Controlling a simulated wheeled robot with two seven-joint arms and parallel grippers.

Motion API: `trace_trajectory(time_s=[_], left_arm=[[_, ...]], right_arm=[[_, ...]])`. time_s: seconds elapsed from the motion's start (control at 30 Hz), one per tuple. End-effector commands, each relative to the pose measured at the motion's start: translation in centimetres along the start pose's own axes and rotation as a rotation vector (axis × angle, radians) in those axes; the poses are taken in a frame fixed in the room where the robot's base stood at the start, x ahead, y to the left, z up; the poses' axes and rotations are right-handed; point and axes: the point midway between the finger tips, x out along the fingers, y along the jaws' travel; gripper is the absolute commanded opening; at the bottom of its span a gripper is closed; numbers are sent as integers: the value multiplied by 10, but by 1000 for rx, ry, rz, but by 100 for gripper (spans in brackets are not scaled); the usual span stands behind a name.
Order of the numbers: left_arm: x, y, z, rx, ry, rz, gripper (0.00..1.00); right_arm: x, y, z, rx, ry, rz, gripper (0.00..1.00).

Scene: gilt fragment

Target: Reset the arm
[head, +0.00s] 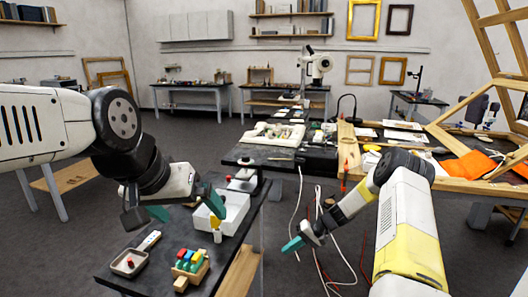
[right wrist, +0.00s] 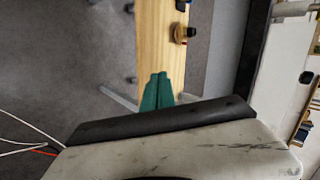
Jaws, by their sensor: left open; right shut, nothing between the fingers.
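My left gripper (head: 185,207) hangs over the dark work table at the lower left, with its green fingers apart and nothing between them. It is near a white box (head: 234,212). My right gripper (head: 293,244) is over open floor to the right of that table, its green fingers pointing left and together. In the right wrist view the right fingers (right wrist: 157,92) are shut with nothing between them, in front of a pale wooden board (right wrist: 158,40). My left arm (head: 115,120) comes in from the left, and my right arm (head: 400,220) reaches up from the lower right.
The dark table (head: 125,250) holds a small tray (head: 129,262) with a red item and a wooden rack (head: 190,268) of coloured blocks. White cables (head: 320,215) hang near my right gripper. A wooden bench (head: 460,185) with orange cloth (head: 470,165) stands at right.

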Motion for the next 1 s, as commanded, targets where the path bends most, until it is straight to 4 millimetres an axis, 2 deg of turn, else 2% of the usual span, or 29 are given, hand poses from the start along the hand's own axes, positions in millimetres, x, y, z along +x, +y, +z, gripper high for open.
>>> trace_trajectory(time_s=[0.03,0.23,0.47,0.7,0.83,1.0], left_arm=[[0,0,0,0,0,0,100],[0,0,0,0,0,0,100],[0,0,0,0,0,0,100],[0,0,0,0,0,0,100],[0,0,0,0,0,0,100],[0,0,0,0,0,0,100]], right_arm=[[-22,-22,-3,-29,-3,36,0],[-96,-94,11,-96,-14,180,0],[-173,-170,50,-154,20,336,0],[-239,-233,113,-194,102,473,0],[-268,-258,155,-210,163,531,0],[-297,-279,212,-223,257,586,0]])
